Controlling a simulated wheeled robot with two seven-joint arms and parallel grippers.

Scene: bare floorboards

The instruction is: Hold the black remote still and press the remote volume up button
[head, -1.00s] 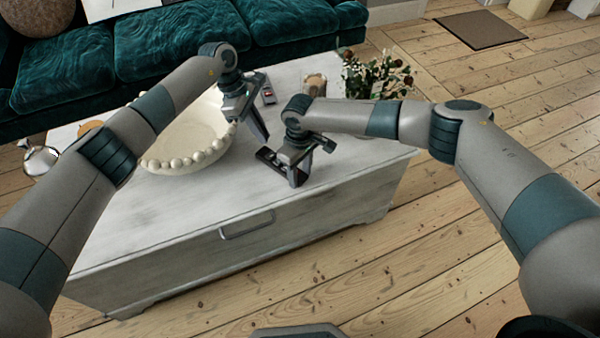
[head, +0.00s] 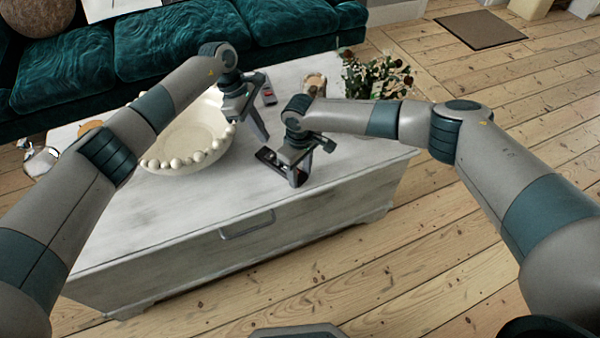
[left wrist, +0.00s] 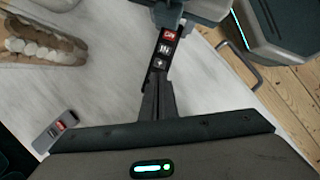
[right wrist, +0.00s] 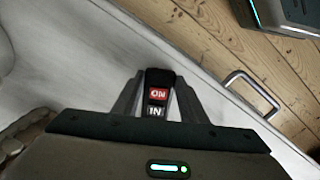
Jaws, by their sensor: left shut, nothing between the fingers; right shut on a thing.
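The black remote (head: 268,155) is held above the table by my right gripper (head: 297,178). In the right wrist view the remote (right wrist: 158,94) sits between the shut fingers, with a red ON label and an IN label showing. In the left wrist view the remote (left wrist: 163,52) also shows a plus button. My left gripper (head: 265,138) is shut and empty, its fingertips just by the plus-button end of the remote. In the left wrist view these fingertips (left wrist: 158,84) appear just below the plus; I cannot tell whether they touch it.
A whitewashed chest table (head: 150,235) lies below. A cream beaded bowl (head: 185,150) stands left of the grippers. A grey remote with a red button (head: 268,97) lies behind them. A flower bunch (head: 378,75) and a small brown-topped jar (head: 315,84) are at the back right.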

